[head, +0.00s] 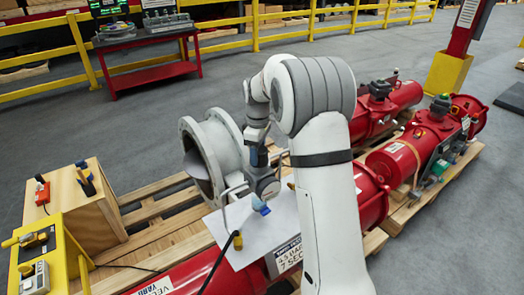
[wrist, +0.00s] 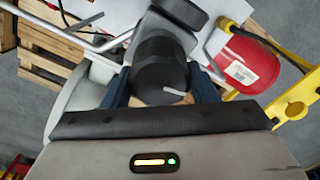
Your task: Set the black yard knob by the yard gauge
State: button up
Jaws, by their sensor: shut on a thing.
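In the wrist view, a round black knob (wrist: 155,68) sits between the blue fingers of my gripper (wrist: 161,86), which is shut on it. A short white line on the knob's face points right and slightly down. A dark grey body lies behind the knob. In the head view, my gripper (head: 262,207) points down over a white sheet beside the grey flanged pipe; the knob is hidden there. I cannot make out a yard gauge face or its reading in either view.
A yellow control box (head: 48,258) and a wooden crate (head: 78,205) stand at the left. Red cylinders (head: 402,155) lie on pallets at the right. A bent metal rod (wrist: 85,42) passes left of the knob. A printed sign (head: 288,256) stands near my arm.

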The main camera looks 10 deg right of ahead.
jog(key=shift+w+r+m, duration=0.25)
jog(key=shift+m, duration=0.15)
jog(key=m, duration=0.9)
jog(key=shift+d, duration=0.1)
jog(key=m, duration=0.5)
jog(key=shift+d+m, duration=0.1)
jog(key=shift+m, duration=2.2)
jog(key=o, duration=0.8)
jog(key=shift+f, duration=0.15)
jog(key=shift+o, duration=0.9)
